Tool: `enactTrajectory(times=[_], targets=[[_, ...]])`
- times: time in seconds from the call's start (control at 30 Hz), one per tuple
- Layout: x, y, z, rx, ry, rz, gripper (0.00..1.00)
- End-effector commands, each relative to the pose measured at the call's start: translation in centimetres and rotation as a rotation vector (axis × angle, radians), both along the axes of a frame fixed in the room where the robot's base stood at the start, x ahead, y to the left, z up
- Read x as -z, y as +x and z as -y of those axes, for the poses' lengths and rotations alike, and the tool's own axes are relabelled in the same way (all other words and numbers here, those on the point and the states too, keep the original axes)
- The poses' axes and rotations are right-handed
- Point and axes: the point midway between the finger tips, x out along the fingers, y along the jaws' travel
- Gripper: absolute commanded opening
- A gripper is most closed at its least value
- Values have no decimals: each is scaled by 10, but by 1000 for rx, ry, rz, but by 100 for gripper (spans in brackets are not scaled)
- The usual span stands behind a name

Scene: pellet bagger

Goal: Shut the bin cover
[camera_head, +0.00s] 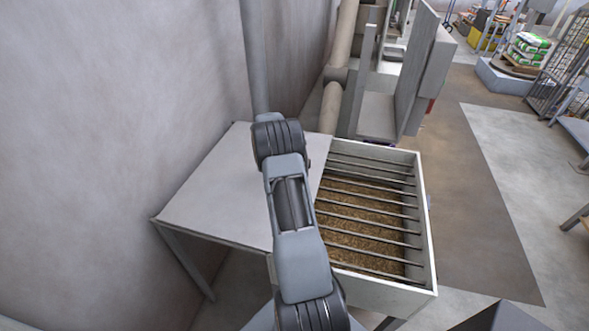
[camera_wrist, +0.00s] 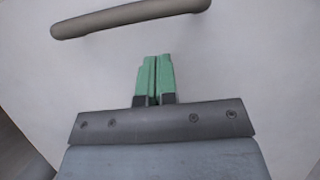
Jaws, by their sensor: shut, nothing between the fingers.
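The bin (camera_head: 428,235) is a pale open box with pellets under several metal bars, and its right part is uncovered. A flat pale grey cover panel (camera_head: 205,185) lies to the left, level with the bin's top. In the wrist view a dark rounded handle (camera_wrist: 130,18) lies across a pale surface (camera_wrist: 240,65), which looks like the cover. My gripper (camera_wrist: 155,60) is shut and empty, its green fingertips just short of the handle and apart from it in the picture. In the head view my arm hides the gripper, the handle and part of the cover's right edge.
A wall (camera_head: 120,90) runs close along the left. A vertical pipe (camera_head: 255,60) and a grey machine frame (camera_head: 405,80) stand behind the bin. Floor (camera_head: 480,200) to the right is open. A pallet of bags (camera_head: 527,50) stands far right.

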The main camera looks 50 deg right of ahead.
Motion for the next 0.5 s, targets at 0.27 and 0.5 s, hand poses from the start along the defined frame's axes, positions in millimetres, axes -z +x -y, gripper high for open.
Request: enactTrajectory(times=[0.27, 0.5], targets=[[-6, -21, 10, 1, -1, -1, 0], [-6, -24, 12, 0, 0, 0, 0]])
